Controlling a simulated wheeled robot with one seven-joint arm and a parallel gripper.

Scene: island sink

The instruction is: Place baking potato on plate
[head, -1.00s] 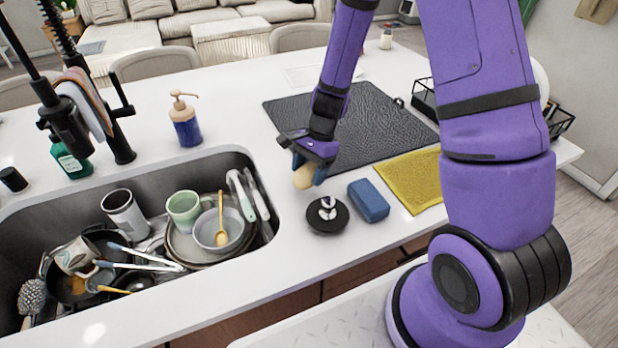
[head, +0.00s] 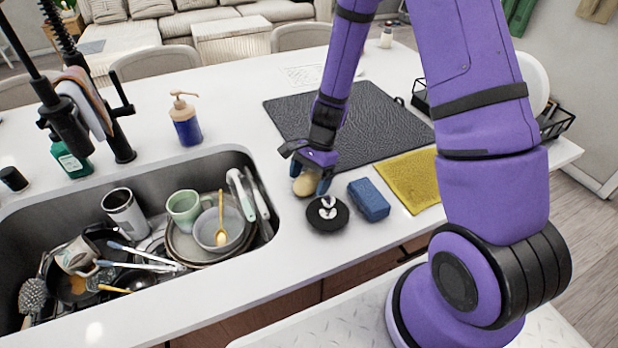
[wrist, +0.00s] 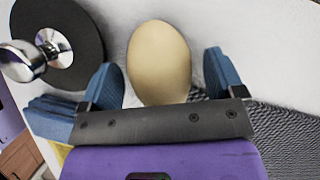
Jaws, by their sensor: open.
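The baking potato (head: 304,184) is a smooth tan oval on the white counter, behind the black sink stopper. In the wrist view the potato (wrist: 159,62) lies between the two blue fingertips of my gripper (wrist: 163,82), with a gap on each side. My gripper (head: 309,181) is open and low over the counter around the potato. Plates (head: 187,248) lie stacked in the sink under a grey bowl. A white plate (head: 537,82) stands upright in the black rack at the right, partly hidden by my arm.
The black stopper with a metal knob (head: 327,215) and a blue sponge (head: 368,200) are close in front of my gripper. A dark mat (head: 380,125) and a yellow cloth (head: 412,180) lie to the right. The sink (head: 262,200) holds several dishes and utensils.

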